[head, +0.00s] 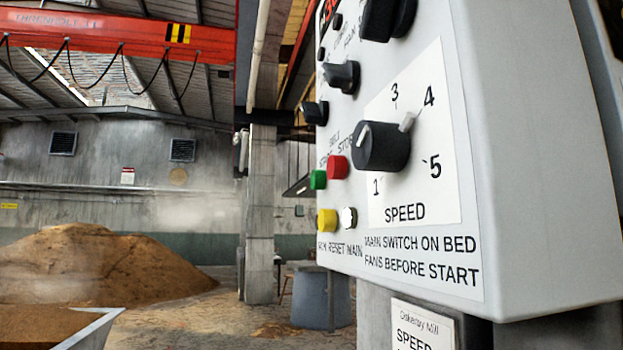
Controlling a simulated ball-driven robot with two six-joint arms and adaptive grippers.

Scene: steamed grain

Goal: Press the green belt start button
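The green button (318,180) is on the front face of a grey control box (540,170) at the right of the head view. It sits just left of a red button (338,167), under small lettering that reads partly as "START" and "STOP". I see the panel at a steep angle, so the green button shows mostly from the side. Neither of my grippers is in view, and nothing touches the button.
A black speed knob (382,147) sticks out right of the buttons. A yellow button (327,220) and a white button (348,218) sit below. Behind are a grain heap (90,265), a metal-edged bin (88,332) and a concrete pillar (260,215).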

